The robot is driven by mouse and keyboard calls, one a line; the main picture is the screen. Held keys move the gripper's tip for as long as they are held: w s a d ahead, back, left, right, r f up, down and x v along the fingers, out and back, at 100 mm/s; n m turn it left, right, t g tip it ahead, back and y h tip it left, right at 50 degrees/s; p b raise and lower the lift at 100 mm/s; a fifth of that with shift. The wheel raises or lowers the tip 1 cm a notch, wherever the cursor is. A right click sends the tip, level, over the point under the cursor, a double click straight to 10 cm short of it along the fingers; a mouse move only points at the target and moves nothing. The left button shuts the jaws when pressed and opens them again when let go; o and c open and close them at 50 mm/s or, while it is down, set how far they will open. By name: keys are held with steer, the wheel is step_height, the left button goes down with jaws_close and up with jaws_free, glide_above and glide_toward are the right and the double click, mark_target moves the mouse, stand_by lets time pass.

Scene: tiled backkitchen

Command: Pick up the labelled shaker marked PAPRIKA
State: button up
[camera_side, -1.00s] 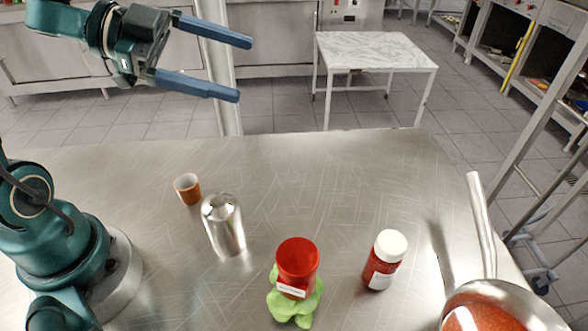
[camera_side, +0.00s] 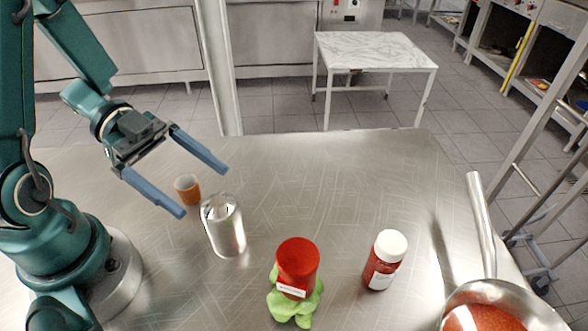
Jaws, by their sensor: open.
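A red shaker with a white cap (camera_side: 383,262) stands upright at the right of the steel table, a white label low on its side. A wider red container (camera_side: 297,268) with a small white label sits on or in a green leafy thing (camera_side: 295,304) at the front middle. The lettering on both labels is too small to read, so I cannot tell which says PAPRIKA. My gripper (camera_side: 206,190) is open and empty above the left part of the table, near the steel canister, left of both red things.
A shiny steel canister (camera_side: 225,228) and a small orange-brown cup (camera_side: 187,189) stand close by my gripper. A pan of red sauce (camera_side: 487,318) sits at the front right, its handle (camera_side: 481,220) pointing back. The table's back middle is clear.

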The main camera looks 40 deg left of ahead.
mark_target(238, 228)
step_height(238, 228, down, 4)
steer(key=shift+d+r, duration=0.1)
steer(key=shift+x, duration=2.45)
steer(key=c, duration=1.4)
steer(key=shift+r, duration=0.1)
